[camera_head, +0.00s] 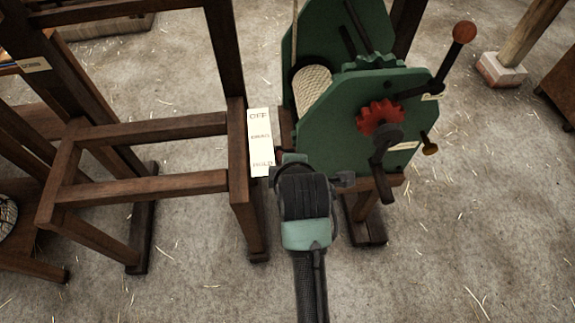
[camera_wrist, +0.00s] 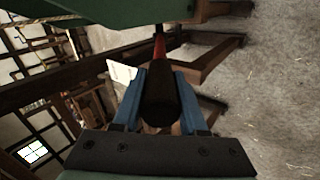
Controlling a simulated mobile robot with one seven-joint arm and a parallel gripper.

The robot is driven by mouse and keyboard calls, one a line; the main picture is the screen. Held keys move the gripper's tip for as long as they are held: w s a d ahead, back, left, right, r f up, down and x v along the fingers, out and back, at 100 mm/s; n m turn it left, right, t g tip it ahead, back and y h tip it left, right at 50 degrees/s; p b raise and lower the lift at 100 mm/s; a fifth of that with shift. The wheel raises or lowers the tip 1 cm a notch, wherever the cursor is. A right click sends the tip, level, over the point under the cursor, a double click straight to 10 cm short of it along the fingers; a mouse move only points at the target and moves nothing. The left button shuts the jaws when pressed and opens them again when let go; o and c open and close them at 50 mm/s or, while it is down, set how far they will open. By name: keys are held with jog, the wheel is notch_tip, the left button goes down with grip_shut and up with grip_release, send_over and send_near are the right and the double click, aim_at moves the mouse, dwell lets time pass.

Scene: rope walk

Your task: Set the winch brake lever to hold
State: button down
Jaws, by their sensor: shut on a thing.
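The green winch (camera_head: 320,140) stands on a dark wooden frame in the head view. My gripper (camera_head: 288,157) is beside the HOLD end of the plate and mostly hides the lever there. In the wrist view, my blue fingers (camera_wrist: 158,84) are shut on the dark grip of the brake lever (camera_wrist: 160,103), whose shaft is red further up. The plate also shows left of the fingers in the wrist view (camera_wrist: 121,72).
A crank with an orange knob (camera_head: 464,32) sticks out at the winch's upper right, near a red gear (camera_head: 380,117). Dark wooden framing (camera_head: 140,187) stands close on the left. The floor in front is clear apart from straw.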

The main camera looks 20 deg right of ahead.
jog(key=shift+s+a+f, duration=0.15)
jog(key=shift+s+f, duration=0.1)
jog(key=shift+f, duration=0.15)
jog(key=shift+c, duration=2.2)
grip_release()
jog(key=shift+r, duration=0.15)
jog(key=shift+s+r, duration=0.3)
jog(key=shift+r, duration=0.15)
jog(key=v, duration=1.2)
jog(key=shift+f, duration=0.2)
jog(key=shift+s+a, duration=0.1)
